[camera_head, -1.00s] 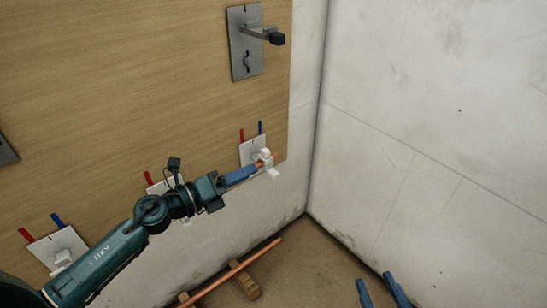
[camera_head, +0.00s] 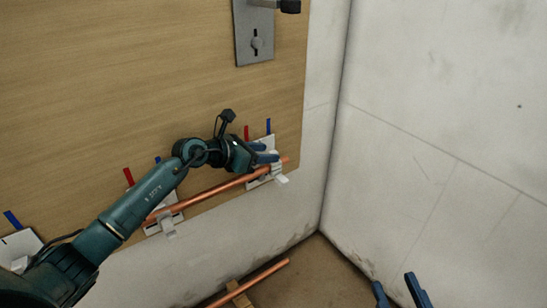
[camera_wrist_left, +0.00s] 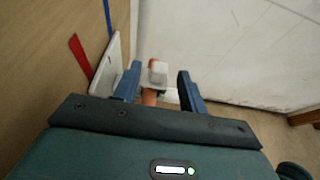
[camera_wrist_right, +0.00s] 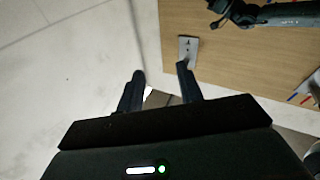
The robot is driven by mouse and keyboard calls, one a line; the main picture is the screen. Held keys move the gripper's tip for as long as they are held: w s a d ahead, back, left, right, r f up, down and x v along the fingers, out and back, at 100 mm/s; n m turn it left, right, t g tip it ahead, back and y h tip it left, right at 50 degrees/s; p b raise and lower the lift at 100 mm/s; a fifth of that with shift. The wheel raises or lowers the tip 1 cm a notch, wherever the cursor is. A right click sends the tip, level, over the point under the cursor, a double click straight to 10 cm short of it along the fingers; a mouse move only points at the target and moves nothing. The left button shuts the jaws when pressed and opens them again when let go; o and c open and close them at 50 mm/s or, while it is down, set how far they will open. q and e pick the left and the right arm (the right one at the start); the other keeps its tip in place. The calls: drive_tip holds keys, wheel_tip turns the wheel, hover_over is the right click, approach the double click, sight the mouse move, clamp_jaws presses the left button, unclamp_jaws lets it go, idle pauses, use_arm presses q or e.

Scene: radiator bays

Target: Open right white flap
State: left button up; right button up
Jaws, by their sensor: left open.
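The right white bracket (camera_head: 262,146) is on the low right corner of the wooden panel, with the copper pipe (camera_head: 215,190) lying across it and the middle bracket (camera_head: 163,222). A white flap piece (camera_head: 281,179) sticks out below the pipe at the right bracket. In the left wrist view a white block (camera_wrist_left: 158,72) stands at the pipe end (camera_wrist_left: 149,97) between my open fingers. My left gripper (camera_head: 266,153) is open at the right bracket; I cannot tell if it touches the flap. My right gripper (camera_head: 395,287) is open and empty, away from the panel.
A grey metal plate with a handle (camera_head: 254,40) is higher on the panel (camera_head: 90,80). Another copper pipe (camera_head: 252,281) lies low on a wooden block (camera_head: 238,296) by the floor. A white wall (camera_head: 440,130) closes off the right side. Red and blue strips mark each bracket.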

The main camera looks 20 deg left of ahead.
sight(273, 152)
use_arm(q)
drive_tip(key=shift+b+x, duration=0.4)
drive_tip(key=shift+x, duration=1.4)
use_arm(e)
drive_tip(key=shift+w+a+r, duration=0.1)
drive_tip(key=shift+a, duration=0.05)
use_arm(q)
drive_tip(key=shift+c, duration=0.5)
clamp_jaws()
use_arm(e)
drive_tip(key=shift+r, duration=0.1)
